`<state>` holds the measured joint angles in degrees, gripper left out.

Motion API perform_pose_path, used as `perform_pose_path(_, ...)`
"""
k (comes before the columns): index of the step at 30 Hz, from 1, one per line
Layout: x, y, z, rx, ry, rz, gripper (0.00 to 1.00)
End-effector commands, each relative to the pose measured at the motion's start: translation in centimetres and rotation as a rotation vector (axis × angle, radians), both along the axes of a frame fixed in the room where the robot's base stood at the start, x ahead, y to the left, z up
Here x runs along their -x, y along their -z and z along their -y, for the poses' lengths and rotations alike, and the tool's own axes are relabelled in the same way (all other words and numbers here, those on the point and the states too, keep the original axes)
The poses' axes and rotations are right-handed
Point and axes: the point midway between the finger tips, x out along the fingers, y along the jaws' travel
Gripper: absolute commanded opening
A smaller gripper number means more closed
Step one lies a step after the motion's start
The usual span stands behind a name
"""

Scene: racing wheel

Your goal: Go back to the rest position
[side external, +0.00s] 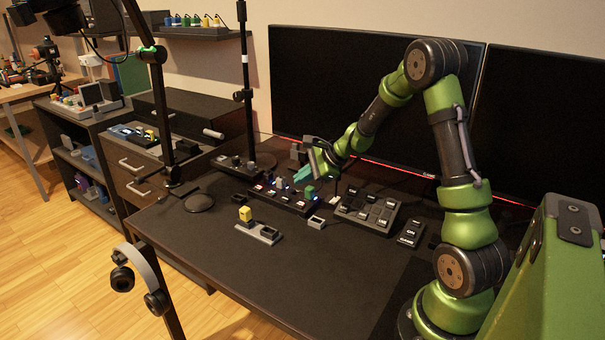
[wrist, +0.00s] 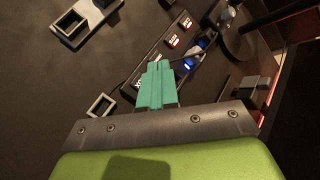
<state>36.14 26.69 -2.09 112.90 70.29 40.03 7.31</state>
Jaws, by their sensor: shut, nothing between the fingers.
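My gripper (side external: 303,173) is at the end of my green and black arm, above the far part of the black desk (side external: 235,280). In the wrist view its teal fingers (wrist: 157,86) are together with nothing between them. They are over a black switch strip (side external: 280,199) with lit labels, which also shows in the wrist view (wrist: 160,52). A green block (side external: 309,192) stands on the right part of this strip. The fingers hide part of the strip in the wrist view.
A yellow block (side external: 245,214) sits on a grey holder (side external: 264,234) at the desk's middle. A key panel (side external: 367,210) and a smaller one (side external: 411,233) stand to the right. Black monitors (side external: 340,90) rise behind. A lamp stand (side external: 247,90) is at the left. The desk's front is clear.

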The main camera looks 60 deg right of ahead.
Motion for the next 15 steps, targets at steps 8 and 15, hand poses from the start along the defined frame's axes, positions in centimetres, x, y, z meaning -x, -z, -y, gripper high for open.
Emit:
perform_pose_path(8, 0.0, -0.5, 0.0, 0.001, 0.001, -0.001, 0.00)
perform_pose_path(15, 1.0, 0.5, -0.9, 0.023, -0.070, -0.034, 0.00)
